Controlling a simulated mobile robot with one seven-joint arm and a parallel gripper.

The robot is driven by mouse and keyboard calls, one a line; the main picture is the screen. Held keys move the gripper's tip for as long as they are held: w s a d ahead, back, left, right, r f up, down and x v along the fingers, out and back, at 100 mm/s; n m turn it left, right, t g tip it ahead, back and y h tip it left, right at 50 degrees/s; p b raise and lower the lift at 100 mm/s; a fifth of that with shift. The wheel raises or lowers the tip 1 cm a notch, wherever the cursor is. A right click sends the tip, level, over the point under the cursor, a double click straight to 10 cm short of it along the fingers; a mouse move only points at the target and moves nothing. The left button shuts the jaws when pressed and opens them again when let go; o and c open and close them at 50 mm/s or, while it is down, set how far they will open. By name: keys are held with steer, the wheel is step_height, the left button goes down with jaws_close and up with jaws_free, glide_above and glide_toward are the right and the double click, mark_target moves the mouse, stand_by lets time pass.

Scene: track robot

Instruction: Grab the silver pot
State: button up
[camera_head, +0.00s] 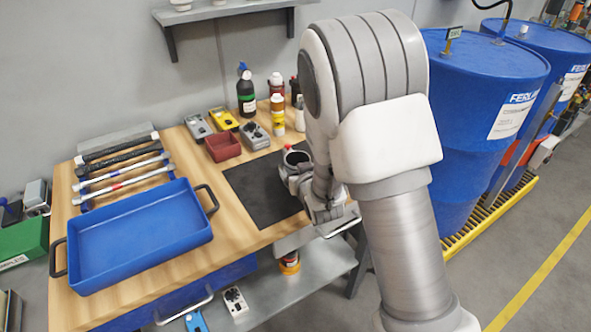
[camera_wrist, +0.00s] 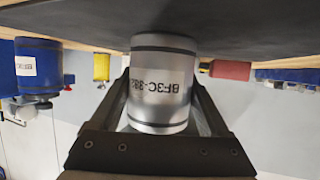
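The silver pot (camera_wrist: 160,85) is a metal cylinder with dark bands and printed lettering. In the wrist view, which is upside down, it stands on the dark mat (camera_wrist: 70,20) between my gripper's two fingers (camera_wrist: 161,85). The fingers are spread on either side of it, and small gaps appear to remain, so it does not look clamped. In the head view the pot's open top (camera_head: 296,157) shows at the mat's right part, partly hidden by my gripper (camera_head: 300,182) and arm.
A blue tray (camera_head: 135,240) with black handles fills the bench's left front. A red bin (camera_head: 223,146), bottles (camera_head: 246,95) and meters (camera_head: 255,135) stand behind the mat. Blue drums (camera_head: 480,100) stand right of the bench.

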steer(key=c, duration=0.7)
steer(key=shift+c, duration=0.5)
steer(key=shift+r, duration=0.1)
